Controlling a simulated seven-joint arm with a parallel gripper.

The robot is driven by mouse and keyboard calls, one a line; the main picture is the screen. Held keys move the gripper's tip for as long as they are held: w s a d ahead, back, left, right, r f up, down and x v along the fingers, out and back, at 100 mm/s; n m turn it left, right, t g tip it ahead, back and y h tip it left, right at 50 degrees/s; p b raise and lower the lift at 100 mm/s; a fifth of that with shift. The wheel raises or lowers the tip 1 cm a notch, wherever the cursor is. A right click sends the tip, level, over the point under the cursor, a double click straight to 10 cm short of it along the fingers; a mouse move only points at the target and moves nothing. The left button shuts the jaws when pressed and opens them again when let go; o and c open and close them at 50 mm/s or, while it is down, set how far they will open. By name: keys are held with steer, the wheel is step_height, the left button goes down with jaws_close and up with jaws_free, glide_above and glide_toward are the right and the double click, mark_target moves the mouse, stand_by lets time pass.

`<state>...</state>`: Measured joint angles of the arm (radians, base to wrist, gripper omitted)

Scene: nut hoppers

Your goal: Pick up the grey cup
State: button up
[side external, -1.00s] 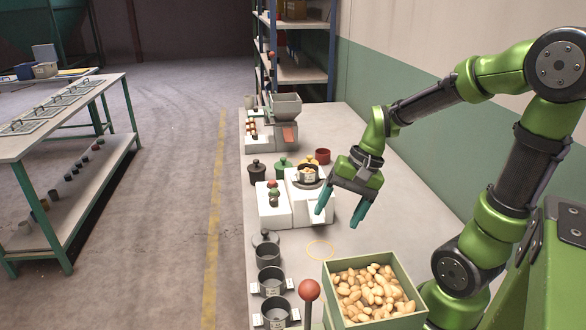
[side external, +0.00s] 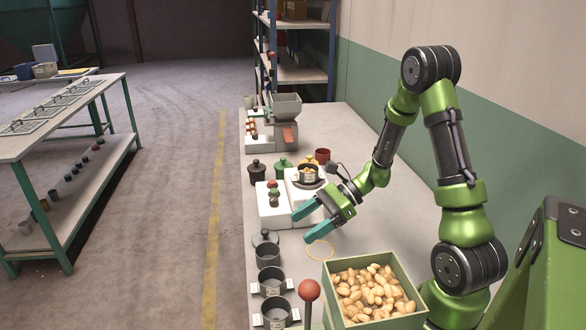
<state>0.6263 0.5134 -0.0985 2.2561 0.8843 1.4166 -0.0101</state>
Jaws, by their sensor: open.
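Two grey cups with white-tagged handles stand along the table's left edge, one behind (side external: 270,281) and one in front (side external: 276,314). I cannot tell which is the task's cup. Another dark grey cup (side external: 308,177) with a pale label sits on a white block, with light brown contents. My gripper (side external: 301,230) is open, with teal fingers pointing left, in front of the white blocks. Nothing shows between its fingers. It is behind and right of the two tagged cups, apart from them.
A green bin of nuts (side external: 415,306) stands at the front, beside a red-ball lever (side external: 309,291). A lidded grey pot (side external: 265,241) is left of my gripper. White blocks (side external: 273,210), lidded pots, a red cup (side external: 323,155) and a hopper machine (side external: 286,108) stand behind.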

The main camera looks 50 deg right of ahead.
glide_toward(257, 257)
steer(key=w+a+f, duration=0.2)
steer(key=w+f, duration=0.1)
steer(key=shift+a+f, duration=0.15)
steer(key=shift+a, duration=0.25)
steer(key=c, duration=0.8)
